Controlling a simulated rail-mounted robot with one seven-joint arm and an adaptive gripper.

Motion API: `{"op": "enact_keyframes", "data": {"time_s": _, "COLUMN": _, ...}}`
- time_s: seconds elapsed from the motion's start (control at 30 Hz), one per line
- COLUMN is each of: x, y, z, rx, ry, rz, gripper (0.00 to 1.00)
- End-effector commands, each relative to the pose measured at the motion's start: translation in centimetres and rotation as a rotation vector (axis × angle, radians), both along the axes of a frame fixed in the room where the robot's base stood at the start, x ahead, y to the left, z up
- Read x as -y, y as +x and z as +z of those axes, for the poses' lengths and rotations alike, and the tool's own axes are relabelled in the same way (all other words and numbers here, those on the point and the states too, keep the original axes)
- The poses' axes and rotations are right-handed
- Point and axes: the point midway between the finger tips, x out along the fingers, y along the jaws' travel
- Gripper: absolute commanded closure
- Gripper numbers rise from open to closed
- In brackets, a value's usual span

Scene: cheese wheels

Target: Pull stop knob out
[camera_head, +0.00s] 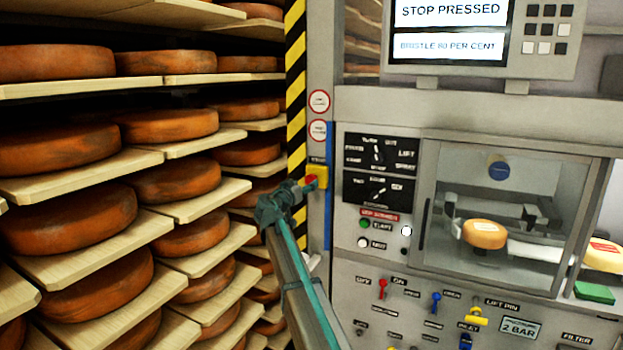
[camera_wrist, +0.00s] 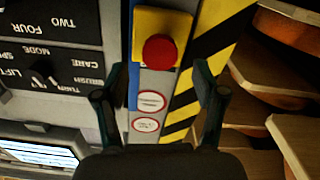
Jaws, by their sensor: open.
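The stop knob (camera_head: 311,180) is a red round button on a yellow box (camera_head: 319,176), fixed to the narrow panel left of the machine's dials. It also shows in the wrist view as a red disc (camera_wrist: 160,52) on its yellow plate (camera_wrist: 178,22). My gripper (camera_head: 291,192) is close in front of the knob in the head view. In the wrist view my gripper (camera_wrist: 160,92) has its two fingers spread wide, one on each side of the panel strip, with nothing between them. Whether the fingers overlap the knob in depth is hard to tell.
A screen (camera_head: 451,14) reads STOP PRESSED. A black and yellow striped post (camera_head: 296,90) runs beside the panel. Shelves of cheese wheels (camera_head: 68,221) fill the left. A glazed chamber (camera_head: 505,215) and small coloured switches (camera_head: 383,288) are to the right.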

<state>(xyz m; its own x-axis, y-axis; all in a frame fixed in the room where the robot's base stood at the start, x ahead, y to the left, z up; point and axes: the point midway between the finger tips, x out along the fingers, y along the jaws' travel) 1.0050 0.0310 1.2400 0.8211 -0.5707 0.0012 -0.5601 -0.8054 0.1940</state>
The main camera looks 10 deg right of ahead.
Motion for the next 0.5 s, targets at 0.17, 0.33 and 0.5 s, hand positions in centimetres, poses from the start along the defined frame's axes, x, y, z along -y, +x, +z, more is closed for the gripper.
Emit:
{"op": "enact_keyframes", "data": {"time_s": 0.17, "x": 1.7, "y": 2.7, "z": 0.3, "rx": -0.001, "ry": 0.0, "rz": -0.001, "gripper": 0.3}}
{"op": "enact_keyframes", "data": {"time_s": 0.33, "x": 2.8, "y": 4.1, "z": 0.1, "rx": -0.001, "ry": 0.0, "rz": -0.001, "gripper": 0.3}}
{"op": "enact_keyframes", "data": {"time_s": 0.5, "x": 3.2, "y": 4.6, "z": 0.0, "rx": 0.0, "ry": 0.0, "rz": 0.0, "gripper": 0.3}}
